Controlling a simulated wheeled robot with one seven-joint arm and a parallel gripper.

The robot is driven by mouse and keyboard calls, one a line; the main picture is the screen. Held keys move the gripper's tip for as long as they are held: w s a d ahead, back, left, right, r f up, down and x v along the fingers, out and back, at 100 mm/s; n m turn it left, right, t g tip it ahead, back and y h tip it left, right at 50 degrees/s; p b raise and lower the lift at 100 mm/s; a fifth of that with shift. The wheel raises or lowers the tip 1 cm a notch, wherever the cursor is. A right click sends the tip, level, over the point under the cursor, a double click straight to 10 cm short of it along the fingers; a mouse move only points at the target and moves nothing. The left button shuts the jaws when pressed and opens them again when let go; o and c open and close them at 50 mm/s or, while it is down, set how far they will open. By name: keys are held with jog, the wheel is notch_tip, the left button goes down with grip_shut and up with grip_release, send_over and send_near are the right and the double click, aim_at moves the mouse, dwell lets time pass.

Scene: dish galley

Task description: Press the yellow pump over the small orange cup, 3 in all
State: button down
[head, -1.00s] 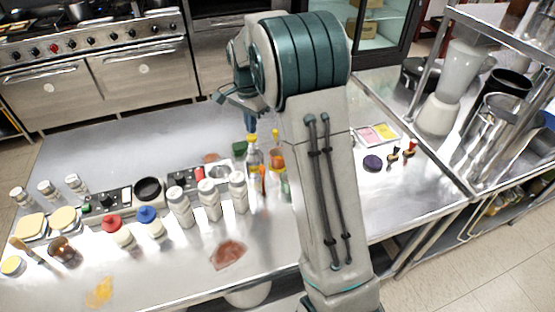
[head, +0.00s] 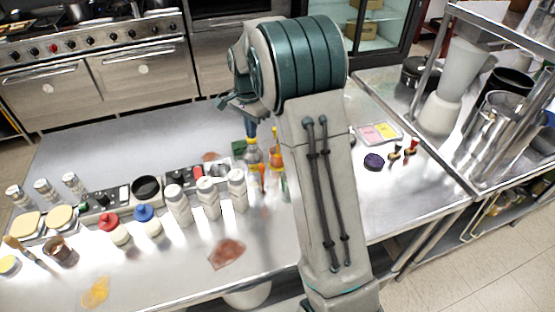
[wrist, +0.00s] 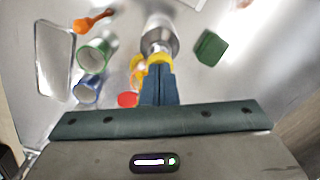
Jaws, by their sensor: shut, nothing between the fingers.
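The yellow pump (wrist: 155,61) tops a grey bottle (wrist: 160,32) in the wrist view. In the head view the pump (head: 249,141) stands among bottles at the back of the counter. My gripper (wrist: 157,73) is shut and empty, its blue fingertips at the pump head; I cannot tell whether they touch it. A small orange-rimmed cup (wrist: 138,77) is under the pump's spout side, partly hidden by the yellow part and the fingers. In the head view my fingers (head: 250,130) point down just above the pump, and the cup is hard to pick out.
A green-rimmed cup (wrist: 95,52), a blue-rimmed cup (wrist: 87,90) and a red round thing (wrist: 127,99) lie left of the pump. A green block (wrist: 210,47) is to its right. White bottles (head: 208,195) stand nearby.

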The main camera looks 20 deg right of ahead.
dwell(0.3)
jog(key=shift+r+p, duration=1.2)
jog(key=shift+r, duration=0.2)
jog(key=shift+r+p, duration=2.2)
jog(key=shift+r, duration=0.8)
jog(key=s+r+n+t+b, duration=0.1)
jog(key=s+r+n, duration=0.2)
jog(key=s, duration=0.4)
jog(key=s+r+n+t+b, duration=0.1)
jog(key=s+r+n, duration=0.2)
jog(key=s, duration=0.5)
jog(key=s+f+n+t, duration=0.1)
jog(key=s+n, duration=0.2)
jog(key=s, duration=0.4)
jog(key=s+f+n+b, duration=0.1)
jog(key=s+f+n, duration=0.1)
jog(key=s, duration=0.6)
jog(key=shift+n+t, duration=0.4)
jog(key=shift+n, duration=0.1)
